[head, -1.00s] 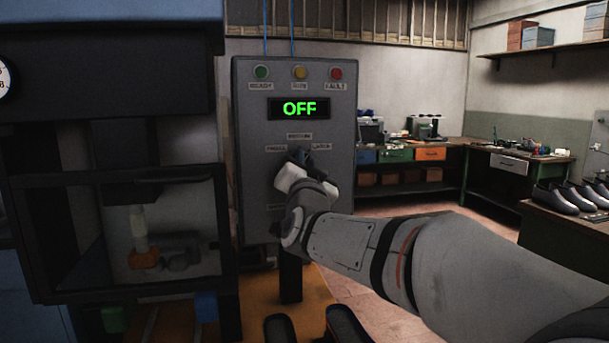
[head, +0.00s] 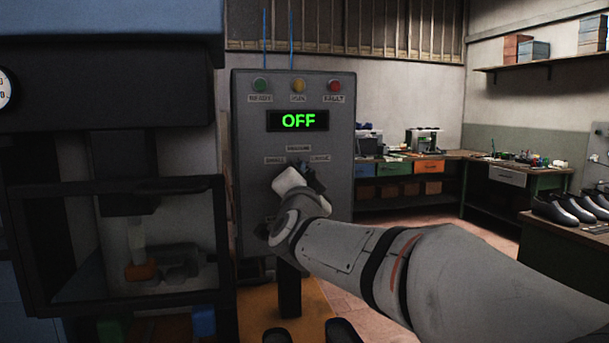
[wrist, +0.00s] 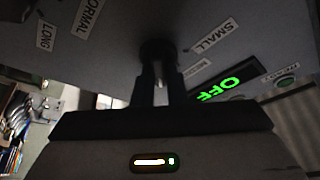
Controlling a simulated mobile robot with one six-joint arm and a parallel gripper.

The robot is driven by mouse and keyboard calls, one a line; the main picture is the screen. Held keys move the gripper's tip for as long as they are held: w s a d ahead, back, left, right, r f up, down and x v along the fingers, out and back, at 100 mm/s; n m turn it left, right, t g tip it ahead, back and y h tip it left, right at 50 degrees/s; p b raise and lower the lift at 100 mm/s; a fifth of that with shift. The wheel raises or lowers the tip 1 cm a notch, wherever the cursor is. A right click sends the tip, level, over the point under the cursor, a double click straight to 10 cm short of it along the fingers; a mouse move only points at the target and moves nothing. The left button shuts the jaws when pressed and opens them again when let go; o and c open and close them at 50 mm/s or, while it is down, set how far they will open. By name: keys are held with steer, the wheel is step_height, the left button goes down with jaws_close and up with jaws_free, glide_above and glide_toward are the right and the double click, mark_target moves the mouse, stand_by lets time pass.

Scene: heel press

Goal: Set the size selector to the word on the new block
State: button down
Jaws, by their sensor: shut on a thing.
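The size selector (wrist: 155,47) is a dark round knob on the grey control box (head: 250,185). My gripper (wrist: 160,75) is shut on it in the wrist view. In the head view my gripper (head: 307,172) is at the box below the display, and my wrist hides most of the knob. The labels SMALL (wrist: 215,36) and MEDIUM (wrist: 197,68) show beside the knob in the wrist view; a third label (head: 320,159) is at right in the head view. I cannot tell where the selector points. I can read no word on a block.
The green display (head: 298,121) reads OFF, below three lamps. The press (head: 110,235) stands at left with an orange piece (head: 140,271) inside its dark frame. Labels NORMAL (wrist: 88,18) and LONG (wrist: 45,35) show in the wrist view. Workbenches and shoes (head: 560,210) are at right.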

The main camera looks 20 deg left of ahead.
steer(key=c, duration=1.5)
jaws_free()
steer(key=shift+o, duration=0.2)
steer(key=b+v, duration=0.1)
steer(key=v, duration=0.6)
steer(key=shift+s+f, duration=0.15)
steer(key=shift+s, duration=0.2)
steer(key=shift+d, duration=0.2)
steer(key=s+d+f+n+g+h+p, duration=0.15)
steer(key=s+d+f+n+g, duration=0.35)
steer(key=d+f, duration=0.55)
steer(key=s+d+f+n+g+h+p, duration=0.1)
steer(key=s+d+f+n+g+p, duration=0.15)
steer(key=d+f+g, duration=0.65)
steer(key=s+d+f+g+h+p, duration=0.1)
steer(key=s+d+f, duration=0.3)
steer(key=s+d, duration=0.2)
steer(key=s+d+f+g+h+p, duration=0.1)
steer(key=s+d+f+g+h, duration=0.1)
steer(key=s+d, duration=0.5)
steer(key=shift+s+d+f+m+g, duration=0.25)
steer(key=shift+d+f+m, duration=0.25)
steer(key=shift+f, duration=0.35)
